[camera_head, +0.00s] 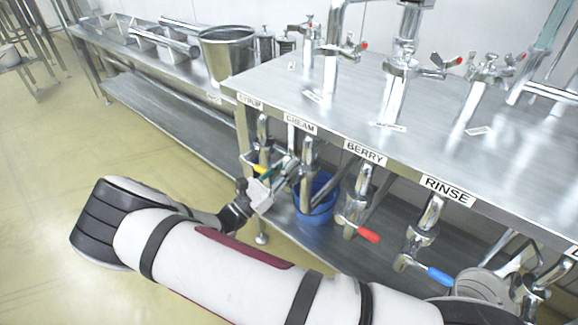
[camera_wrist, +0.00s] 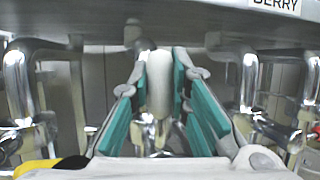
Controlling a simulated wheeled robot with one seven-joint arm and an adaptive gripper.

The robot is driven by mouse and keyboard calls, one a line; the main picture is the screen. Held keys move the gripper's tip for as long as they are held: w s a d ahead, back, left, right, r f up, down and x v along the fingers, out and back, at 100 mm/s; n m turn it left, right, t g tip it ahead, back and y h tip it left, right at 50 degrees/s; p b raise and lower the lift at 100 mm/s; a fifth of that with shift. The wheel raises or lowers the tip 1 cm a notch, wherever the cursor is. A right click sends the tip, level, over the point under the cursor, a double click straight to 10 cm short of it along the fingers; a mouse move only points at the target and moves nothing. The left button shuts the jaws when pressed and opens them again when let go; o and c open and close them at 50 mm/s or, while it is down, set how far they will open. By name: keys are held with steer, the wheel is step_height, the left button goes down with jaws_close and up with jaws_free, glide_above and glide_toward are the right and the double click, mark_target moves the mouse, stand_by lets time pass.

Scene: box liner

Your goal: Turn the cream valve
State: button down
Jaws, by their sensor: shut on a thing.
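The cream valve (camera_head: 308,152) is a metal tap pipe hanging under the counter edge, below the label "CREAM" (camera_head: 301,127). My gripper (camera_head: 284,174) reaches it from the left and front, at its lower part. In the wrist view, the teal-padded fingers (camera_wrist: 158,90) stand on both sides of a pale, rounded handle (camera_wrist: 160,78) and are shut on it. The handle points toward the camera. In the head view, my gripper hides this handle, so its exact angle is hard to tell.
The syrup valve (camera_head: 263,130) with a yellow handle (camera_head: 261,169) is close on the left. The berry valve (camera_head: 362,188) with a red handle (camera_head: 368,235) is on the right, then the rinse valve (camera_head: 425,225) with a blue handle (camera_head: 440,276). A blue bucket (camera_head: 316,205) stands behind, below the counter.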

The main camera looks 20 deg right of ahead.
steer(key=shift+f, duration=0.15)
steer(key=c, duration=1.5)
jaws_free()
steer(key=v, duration=1.2)
